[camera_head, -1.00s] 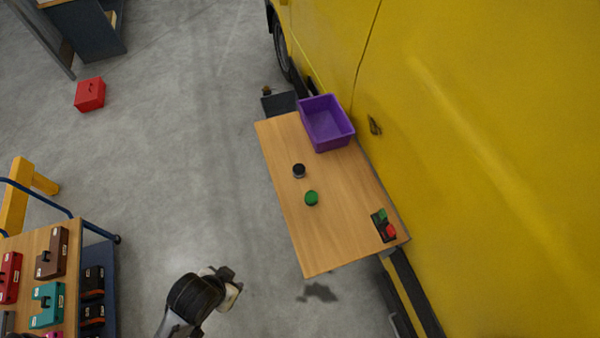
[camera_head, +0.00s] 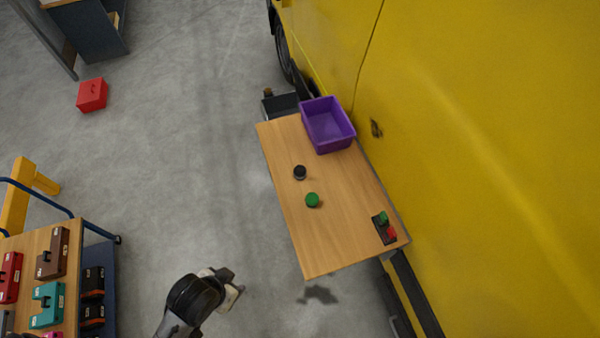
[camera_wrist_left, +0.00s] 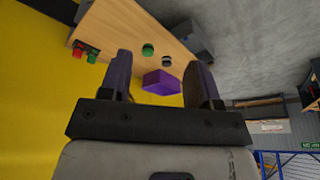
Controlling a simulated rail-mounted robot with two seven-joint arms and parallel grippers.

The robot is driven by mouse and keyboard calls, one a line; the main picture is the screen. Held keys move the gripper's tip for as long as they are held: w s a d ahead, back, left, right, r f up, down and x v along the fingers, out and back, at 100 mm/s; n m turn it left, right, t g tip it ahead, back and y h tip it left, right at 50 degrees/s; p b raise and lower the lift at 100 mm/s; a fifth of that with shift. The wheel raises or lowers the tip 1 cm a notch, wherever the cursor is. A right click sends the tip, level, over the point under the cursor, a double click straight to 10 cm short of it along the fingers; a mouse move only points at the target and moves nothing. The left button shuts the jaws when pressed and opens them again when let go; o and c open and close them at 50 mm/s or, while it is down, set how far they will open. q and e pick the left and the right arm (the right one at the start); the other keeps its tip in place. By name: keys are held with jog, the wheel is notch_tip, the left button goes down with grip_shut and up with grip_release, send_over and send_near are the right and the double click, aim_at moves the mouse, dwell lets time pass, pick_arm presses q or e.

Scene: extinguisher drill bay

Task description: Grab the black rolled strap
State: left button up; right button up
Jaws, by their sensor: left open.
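The black rolled strap (camera_head: 300,172) is a small dark roll with a paler top edge. It sits on the wooden table (camera_head: 335,225), left of the table's middle. In the left wrist view the strap (camera_wrist_left: 167,61) shows beyond and between my fingers. My left gripper (camera_head: 232,287) is open and empty, off the table's near left corner, apart from the strap. Its two fingers (camera_wrist_left: 160,62) stand wide apart in the left wrist view. My right gripper is in neither view.
A green roll (camera_head: 312,200) sits close to the strap on its near side. A purple bin (camera_head: 327,125) stands at the table's far end. A dark holder with green and red items (camera_head: 384,229) is at the near right. A yellow vehicle (camera_head: 480,150) borders the table's right side.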

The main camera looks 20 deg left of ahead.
pick_arm(q)
jog(key=o, duration=0.6)
jog(key=shift+d, duration=0.2)
